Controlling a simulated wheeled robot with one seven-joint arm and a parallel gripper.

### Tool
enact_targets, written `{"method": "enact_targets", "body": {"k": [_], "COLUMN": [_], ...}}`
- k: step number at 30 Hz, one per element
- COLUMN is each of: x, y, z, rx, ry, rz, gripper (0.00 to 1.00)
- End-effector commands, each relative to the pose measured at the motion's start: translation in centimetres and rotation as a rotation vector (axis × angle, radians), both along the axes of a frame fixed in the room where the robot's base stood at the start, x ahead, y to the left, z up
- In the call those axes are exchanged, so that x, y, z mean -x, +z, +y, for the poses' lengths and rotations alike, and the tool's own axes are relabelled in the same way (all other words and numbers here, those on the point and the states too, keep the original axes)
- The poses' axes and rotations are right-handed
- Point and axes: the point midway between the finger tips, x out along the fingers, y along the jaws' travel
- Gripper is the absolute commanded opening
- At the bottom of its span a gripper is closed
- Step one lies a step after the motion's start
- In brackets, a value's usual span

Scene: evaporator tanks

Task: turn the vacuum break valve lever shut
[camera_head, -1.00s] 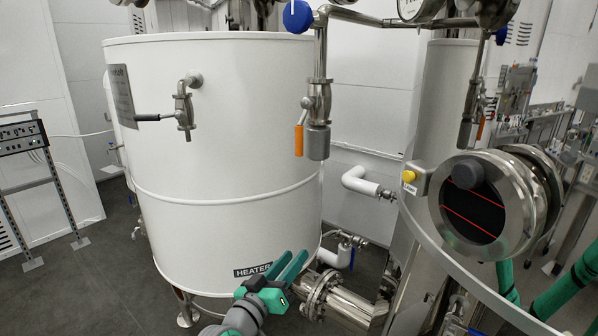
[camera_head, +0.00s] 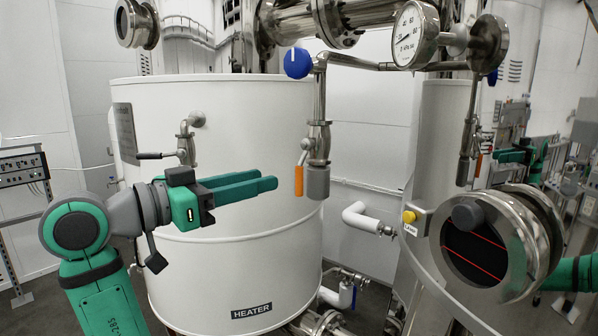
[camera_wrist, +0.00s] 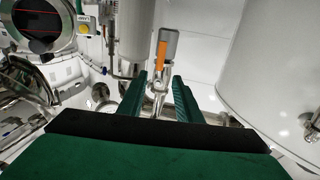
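A valve on a vertical pipe carries an orange lever (camera_head: 299,180) that hangs down beside a grey cylindrical end (camera_head: 318,183). I take it for the vacuum break valve; no label on it is readable. My gripper (camera_head: 268,185) is in front of the white tank, its green fingers pointing right toward the lever, with a small gap left in the picture. In the wrist view the orange lever (camera_wrist: 162,55) appears beyond the two fingertips (camera_wrist: 160,88), roughly in line with the gap between them. The fingers are apart with nothing between them; they do not appear to touch the lever.
The white heater tank (camera_head: 230,265) stands behind my gripper, with a black-handled valve (camera_head: 183,150) on its wall. A blue knob (camera_head: 297,63) and a gauge (camera_head: 413,35) sit above.

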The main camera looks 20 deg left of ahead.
Motion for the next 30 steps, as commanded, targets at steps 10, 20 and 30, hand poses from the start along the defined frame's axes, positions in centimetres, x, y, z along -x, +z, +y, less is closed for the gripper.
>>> {"method": "enact_targets", "body": {"k": [10, 20, 30], "x": [-4.2, -8.2, -9.1], "y": [0.0, 0.0, 0.0], "z": [-2.6, -5.1, -5.5], "rx": [0.0, 0.001, 0.0], "ry": [-0.003, -0.002, 0.0], "rz": [0.001, 0.001, 0.0], "gripper": [0.32, 0.32, 0.32]}}
